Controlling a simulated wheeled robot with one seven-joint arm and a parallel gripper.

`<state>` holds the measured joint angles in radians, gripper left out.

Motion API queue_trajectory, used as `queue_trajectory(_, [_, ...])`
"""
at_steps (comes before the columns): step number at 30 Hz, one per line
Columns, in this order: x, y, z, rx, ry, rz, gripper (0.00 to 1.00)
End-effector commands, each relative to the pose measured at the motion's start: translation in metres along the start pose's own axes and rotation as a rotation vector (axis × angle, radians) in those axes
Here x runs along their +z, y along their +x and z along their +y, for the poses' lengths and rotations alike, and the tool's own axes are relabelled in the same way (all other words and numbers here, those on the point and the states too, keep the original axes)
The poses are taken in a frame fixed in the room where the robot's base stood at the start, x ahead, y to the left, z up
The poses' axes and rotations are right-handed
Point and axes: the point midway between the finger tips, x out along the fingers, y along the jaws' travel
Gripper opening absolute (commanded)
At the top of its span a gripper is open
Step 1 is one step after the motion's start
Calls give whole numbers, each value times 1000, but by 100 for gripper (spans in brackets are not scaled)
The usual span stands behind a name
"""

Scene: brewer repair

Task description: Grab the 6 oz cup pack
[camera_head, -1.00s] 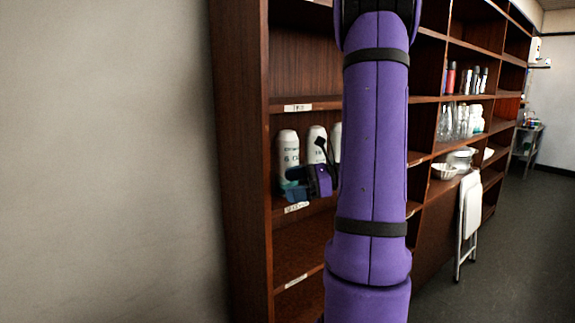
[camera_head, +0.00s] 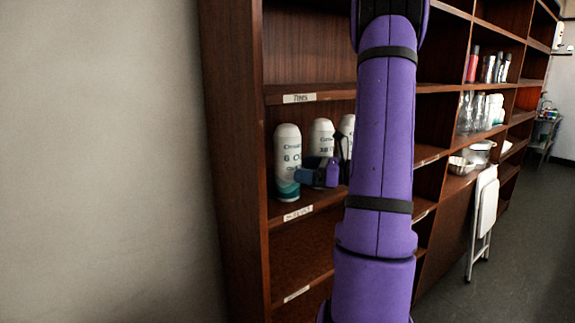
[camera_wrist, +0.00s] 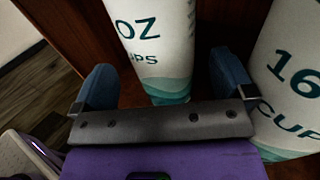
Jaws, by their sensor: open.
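The 6 oz cup pack (camera_head: 287,160) is a tall white cylinder with teal at its base and a "6" on its side. It stands upright at the left end of a shelf in the head view. In the wrist view the pack (camera_wrist: 160,45) rises between and just beyond my two blue fingers, its lower text reading "OZ CUPS". My gripper (camera_wrist: 165,82) is open and close to the pack's lower part; I cannot tell whether it touches. In the head view my gripper (camera_head: 310,176) is at the pack's lower right, partly hidden by my arm.
A 16 oz cup pack (camera_wrist: 292,85) stands close beside my right finger. Another white pack (camera_head: 322,135) and one more stand to the right on the same shelf. The shelf's wooden side panel (camera_head: 237,180) is just left. A folded white chair (camera_head: 484,215) leans farther right.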

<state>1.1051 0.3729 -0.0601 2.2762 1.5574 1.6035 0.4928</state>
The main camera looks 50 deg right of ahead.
Motion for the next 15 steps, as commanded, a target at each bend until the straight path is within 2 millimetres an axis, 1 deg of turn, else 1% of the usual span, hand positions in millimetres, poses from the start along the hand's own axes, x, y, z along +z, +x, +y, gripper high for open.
queue_trajectory(5, [0,8,0,1,0,1,100])
queue_trajectory(8, [0,19,0,3,0,-1,100])
queue_trajectory(15, [0,51,-1,2,0,0,100])
